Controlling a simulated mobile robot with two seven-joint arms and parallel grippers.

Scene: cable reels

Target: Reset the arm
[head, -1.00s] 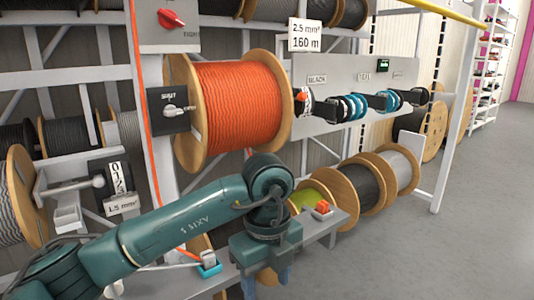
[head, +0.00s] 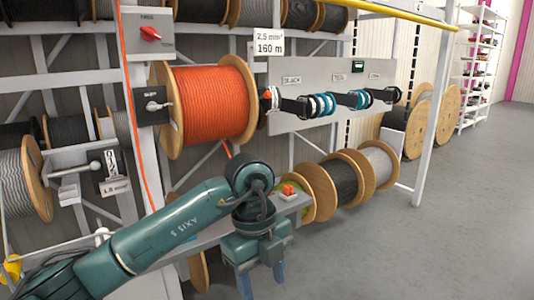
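My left arm (head: 165,232) reaches in from the lower left, teal, with its wrist bent downward. Its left gripper (head: 261,283) hangs at the bottom middle, in front of the workbench rail. Its two blue fingers point down and stand apart, with nothing visible between them; their tips are close to the bottom edge of the picture. My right gripper is not in view.
A large orange cable reel (head: 213,105) hangs on the rack behind the arm. An orange-red button box (head: 289,192) sits close to the wrist. Several reels (head: 342,180) stand on the floor behind. The grey floor (head: 440,240) at right is clear.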

